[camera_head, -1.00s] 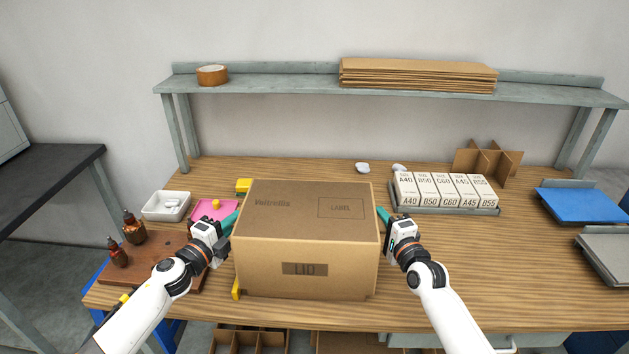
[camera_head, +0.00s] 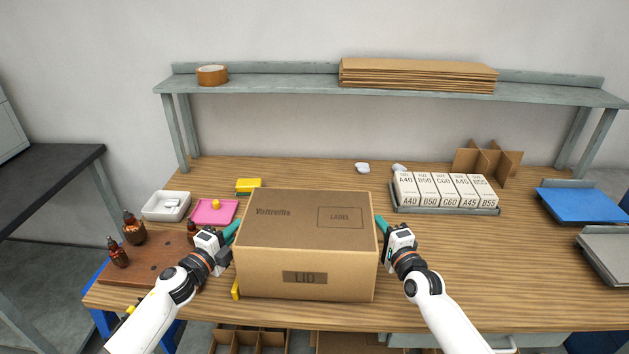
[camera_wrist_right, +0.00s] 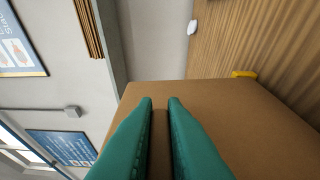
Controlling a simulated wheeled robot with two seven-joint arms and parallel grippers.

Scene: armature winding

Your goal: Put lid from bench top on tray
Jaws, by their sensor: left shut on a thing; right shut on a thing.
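The lid (camera_head: 305,255) is a big brown cardboard box form marked LID on its front, level at the middle front of the bench top. My left gripper (camera_head: 233,232) is shut on its left side, and my right gripper (camera_head: 382,226) is shut on its right side. In the right wrist view, the green fingers of my right gripper (camera_wrist_right: 160,105) are nearly together against the brown cardboard of the lid (camera_wrist_right: 215,115). The lid hides what is under it, so I cannot tell whether a tray is there. A grey tray (camera_head: 448,211) stands to the right behind it.
White labelled boxes (camera_head: 445,190) stand in the grey tray. A pink tray (camera_head: 203,217), a white bin (camera_head: 150,211) and brown bottles (camera_head: 134,230) are at left. A yellow item (camera_head: 236,290) shows beside the lid.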

